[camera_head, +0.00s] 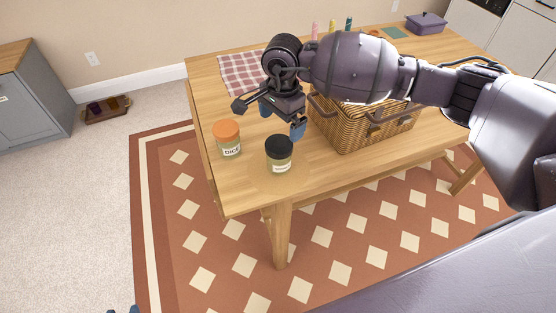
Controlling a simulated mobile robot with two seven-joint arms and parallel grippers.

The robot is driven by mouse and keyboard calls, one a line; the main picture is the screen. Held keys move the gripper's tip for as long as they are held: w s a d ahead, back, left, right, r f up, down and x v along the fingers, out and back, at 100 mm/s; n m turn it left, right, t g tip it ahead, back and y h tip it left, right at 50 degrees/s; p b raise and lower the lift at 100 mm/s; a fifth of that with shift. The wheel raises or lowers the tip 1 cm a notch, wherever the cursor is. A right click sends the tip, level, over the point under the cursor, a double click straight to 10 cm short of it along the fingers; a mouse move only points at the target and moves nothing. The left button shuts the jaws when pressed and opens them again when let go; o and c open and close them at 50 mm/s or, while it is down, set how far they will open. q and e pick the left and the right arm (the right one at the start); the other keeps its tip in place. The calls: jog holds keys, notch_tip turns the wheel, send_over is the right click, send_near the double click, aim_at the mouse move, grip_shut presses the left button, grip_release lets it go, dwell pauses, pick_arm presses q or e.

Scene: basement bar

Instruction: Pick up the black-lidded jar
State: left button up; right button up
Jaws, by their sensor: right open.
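The black-lidded jar (279,158) stands upright near the front edge of the wooden table, with a pale label on its glass. My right gripper (282,119) is open and empty, pointing down just behind and above the jar. One blue fingertip is near the black lid in the picture; I cannot tell the exact gap. Small blue tips at the bottom left edge look like my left gripper (122,310), mostly cut off.
An orange-lidded jar (228,143) stands left of the black-lidded one. A wicker basket (352,132) is close on the right, partly behind my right arm. A checkered cloth (241,72) lies behind. A purple pot (426,23) and several bottles stand at the back.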

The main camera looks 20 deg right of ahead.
aim_at(279, 143)
notch_tip(279, 143, down, 6)
jog(key=shift+r, duration=0.25)
jog(key=shift+w+a+f+b, duration=0.15)
jog(key=shift+f+b, duration=0.1)
jog(key=shift+f, duration=1.1)
jog(key=shift+a+f+b, duration=0.1)
jog(key=shift+f+b, duration=0.15)
jog(key=shift+f, duration=1.05)
jog(key=shift+r, duration=0.1)
jog(key=c, duration=1)
